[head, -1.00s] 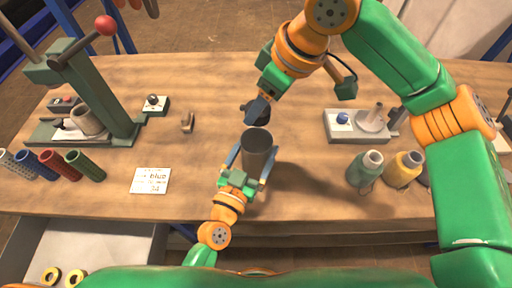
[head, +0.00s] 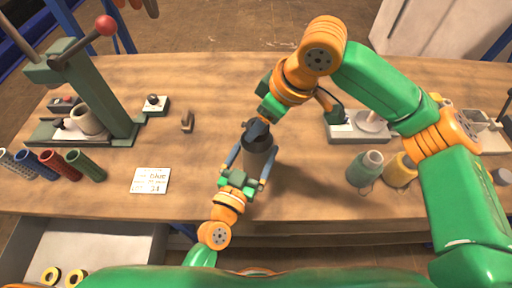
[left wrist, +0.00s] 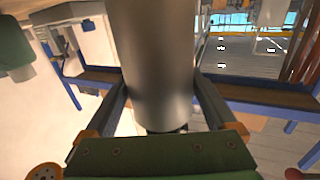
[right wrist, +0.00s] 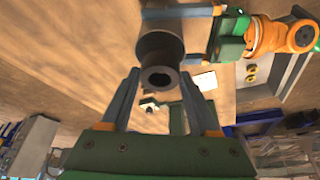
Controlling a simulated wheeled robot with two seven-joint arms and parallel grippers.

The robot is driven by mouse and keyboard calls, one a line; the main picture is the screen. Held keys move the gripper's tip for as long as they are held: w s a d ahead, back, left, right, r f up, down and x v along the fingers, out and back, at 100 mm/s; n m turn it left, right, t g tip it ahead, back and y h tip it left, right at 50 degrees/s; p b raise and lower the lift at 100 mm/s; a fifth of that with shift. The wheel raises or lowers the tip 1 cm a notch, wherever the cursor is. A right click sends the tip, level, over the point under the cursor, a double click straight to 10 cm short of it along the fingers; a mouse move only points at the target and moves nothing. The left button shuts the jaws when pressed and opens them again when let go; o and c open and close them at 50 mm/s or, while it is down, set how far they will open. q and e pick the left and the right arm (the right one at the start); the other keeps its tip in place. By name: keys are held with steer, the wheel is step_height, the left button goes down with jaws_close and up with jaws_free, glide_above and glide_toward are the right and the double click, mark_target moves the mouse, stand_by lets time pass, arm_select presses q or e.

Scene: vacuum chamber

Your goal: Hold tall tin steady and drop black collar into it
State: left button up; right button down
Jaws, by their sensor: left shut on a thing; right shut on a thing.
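The tall tin (head: 259,158) is a dark grey cylinder standing upright on the wooden table in the head view. My left gripper (head: 246,169) is shut on its sides; the tin also fills the middle of the left wrist view (left wrist: 158,65). My right gripper (head: 258,124) is shut on the black collar (right wrist: 160,78), a dark ring with a central hole. In the head view the collar (head: 255,132) is at the tin's mouth and hides much of the opening. In the right wrist view the collar overlaps the tin (right wrist: 160,45); I cannot tell whether they touch.
A green press with a red-knobbed lever (head: 106,25) stands at the left. Coloured tubes (head: 85,164) and a written card (head: 150,180) lie at the front left. Thread spools (head: 365,168) and a grey fixture (head: 355,127) stand right of the tin. An open drawer (head: 90,250) is below.

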arm_select(q)
steer(key=shift+f, duration=0.1)
arm_select(e)
steer(key=shift+c, duration=0.3)
jaws_free()
steer(key=v, duration=1.2)
steer(key=shift+r, duration=0.1)
arm_select(q)
steer(key=o, duration=1.1)
arm_select(e)
steer(key=shift+a, duration=0.1)
